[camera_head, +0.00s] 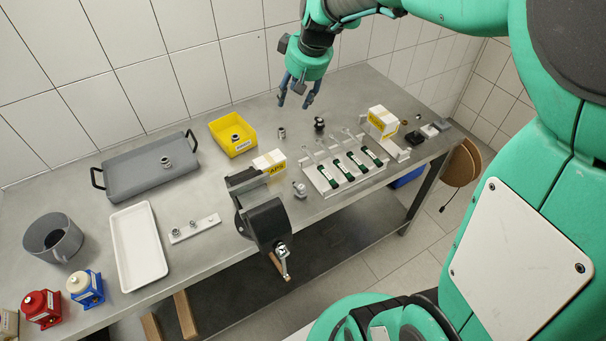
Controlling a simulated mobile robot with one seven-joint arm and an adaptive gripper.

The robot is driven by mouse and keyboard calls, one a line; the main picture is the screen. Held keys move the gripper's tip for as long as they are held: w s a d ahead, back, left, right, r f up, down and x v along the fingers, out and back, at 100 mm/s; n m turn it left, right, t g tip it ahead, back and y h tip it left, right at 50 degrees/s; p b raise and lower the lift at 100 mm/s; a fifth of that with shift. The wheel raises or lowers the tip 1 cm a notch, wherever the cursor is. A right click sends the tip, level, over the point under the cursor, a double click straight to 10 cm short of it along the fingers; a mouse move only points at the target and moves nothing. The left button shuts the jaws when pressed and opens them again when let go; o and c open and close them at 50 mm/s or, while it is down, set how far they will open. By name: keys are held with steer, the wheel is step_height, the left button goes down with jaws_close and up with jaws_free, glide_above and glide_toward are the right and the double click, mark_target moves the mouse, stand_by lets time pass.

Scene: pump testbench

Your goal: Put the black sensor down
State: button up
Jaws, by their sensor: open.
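A small black part (319,125), which looks like the black sensor, stands upright on the grey metal table (225,205) behind the rack of green-handled tools. My gripper (295,101) points down above the rear of the table, a little up and left of this part in the picture. Its blue fingers are spread, with nothing visible between them. The gap between the fingers and the table is hard to judge. A flat black block (415,138) lies further right.
A yellow bin (247,148), a grey tray (128,183) and a white tray (128,260) stand left. A black vise (265,220) is at the front edge. A tool rack (320,184) and a white-yellow box (382,118) stand right. Bare table shows around the black part.

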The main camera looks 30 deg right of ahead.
steer(key=s+a+r, duration=0.1)
steer(key=s+a, duration=0.3)
steer(key=s, duration=0.5)
steer(key=s+a+r, duration=0.1)
steer(key=s+a, duration=0.4)
steer(key=s, duration=0.5)
steer(key=s+a+r, duration=0.1)
steer(key=s+a, duration=0.4)
steer(key=s, duration=0.4)
steer(key=shift+s+r+m+t, duration=0.2)
steer(key=shift+r+m+t, duration=0.1)
steer(key=shift+r+t, duration=0.1)
steer(key=shift+w+f, duration=0.1)
